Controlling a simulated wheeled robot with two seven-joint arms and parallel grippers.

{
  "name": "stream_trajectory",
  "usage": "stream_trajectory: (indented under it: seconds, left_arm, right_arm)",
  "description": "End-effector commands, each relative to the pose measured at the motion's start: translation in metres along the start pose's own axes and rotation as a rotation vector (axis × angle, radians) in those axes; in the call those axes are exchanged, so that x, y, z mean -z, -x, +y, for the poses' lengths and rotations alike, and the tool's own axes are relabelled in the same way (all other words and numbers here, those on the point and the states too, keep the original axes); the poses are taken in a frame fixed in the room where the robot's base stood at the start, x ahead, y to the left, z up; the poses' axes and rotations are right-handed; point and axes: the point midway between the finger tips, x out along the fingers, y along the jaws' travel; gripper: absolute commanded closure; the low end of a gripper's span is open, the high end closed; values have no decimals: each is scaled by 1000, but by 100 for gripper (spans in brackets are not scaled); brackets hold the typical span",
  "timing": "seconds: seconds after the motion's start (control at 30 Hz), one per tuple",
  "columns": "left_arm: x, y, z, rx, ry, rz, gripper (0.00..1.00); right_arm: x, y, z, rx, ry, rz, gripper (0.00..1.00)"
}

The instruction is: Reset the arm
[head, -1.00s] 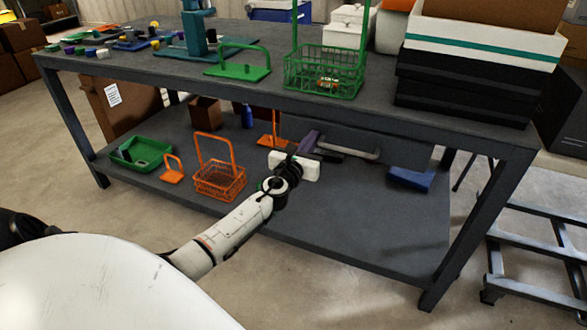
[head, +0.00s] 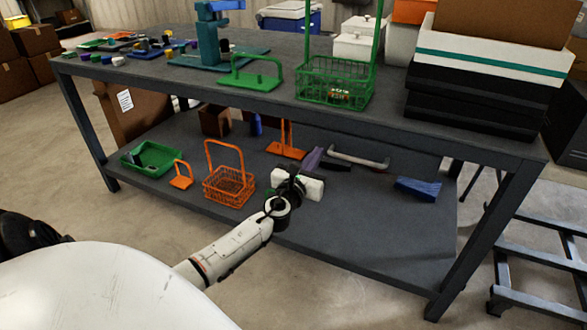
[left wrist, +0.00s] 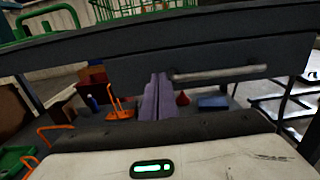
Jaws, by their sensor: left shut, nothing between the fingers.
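My left gripper (head: 313,160) reaches in from the left, below the front edge of the workbench. Its purple fingers are pressed together and hold nothing. They also show in the left wrist view (left wrist: 157,97), upright in front of the bench. A dark drawer front (left wrist: 215,58) hangs under the benchtop. Its pale bar handle (head: 357,158) is just right of the fingertips and apart from them; the handle also shows in the left wrist view (left wrist: 220,73). My right gripper is not in view.
The lower shelf (head: 345,225) holds an orange basket (head: 229,188), a green tray (head: 150,158), an orange handled stand (head: 286,150) and a blue block (head: 418,188). On the benchtop stand a green basket (head: 335,84) and stacked boxes (head: 480,85). A metal frame (head: 545,255) stands right.

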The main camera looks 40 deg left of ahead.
Motion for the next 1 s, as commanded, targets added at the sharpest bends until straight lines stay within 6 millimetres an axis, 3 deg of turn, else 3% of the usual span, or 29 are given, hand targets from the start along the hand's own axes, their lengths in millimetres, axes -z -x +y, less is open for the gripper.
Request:
stream_trajectory:
  seconds: [0.2, 0.4, 0.83, 0.93, 1.0]
  left_arm:
    - [1, 52, -1, 3, 0, 5, 100]
    - [2, 82, -1, 3, 1, 5, 100]
    - [4, 94, -1, 1, 17, 10, 100]
    - [19, 108, -8, 3, 159, 62, 100]
    - [40, 128, -19, -5, 374, 140, 100]
  right_arm:
    - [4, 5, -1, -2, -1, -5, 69]
    - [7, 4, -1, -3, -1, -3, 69]
    - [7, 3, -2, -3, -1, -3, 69]
    - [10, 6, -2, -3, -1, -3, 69]
    - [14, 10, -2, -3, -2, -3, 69]
